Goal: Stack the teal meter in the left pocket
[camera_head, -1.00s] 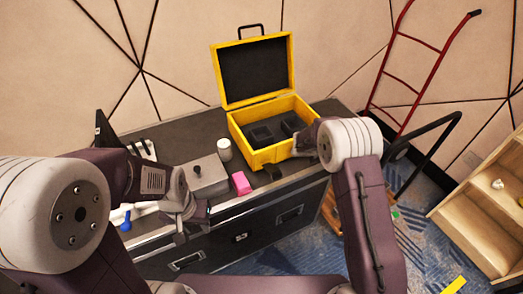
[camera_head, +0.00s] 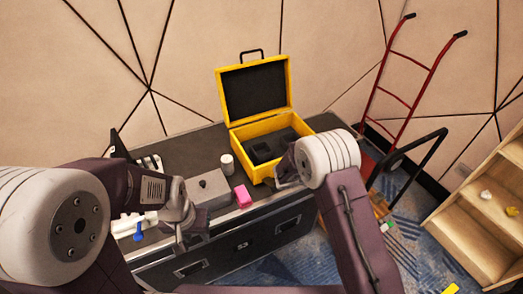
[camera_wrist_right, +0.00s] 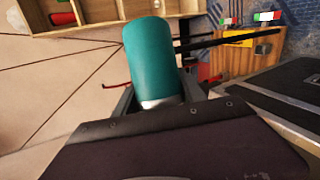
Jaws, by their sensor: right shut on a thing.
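The teal meter (camera_wrist_right: 152,60) is a teal cylinder with a pale lower band. My right gripper (camera_wrist_right: 158,98) is shut on it in the right wrist view. In the head view my right gripper (camera_head: 284,172) is at the front right of the open yellow case (camera_head: 250,174), and the meter is hidden there. The case holds dark foam with a left pocket (camera_head: 262,152) and a right pocket (camera_head: 284,137), partly covered by my arm. My left gripper (camera_head: 187,224) hangs near the bench's front edge, away from the case; its jaw opening is unclear.
A red hand truck (camera_head: 408,75) and wooden shelf (camera_head: 470,235) stand right. The case's raised lid blocks its back.

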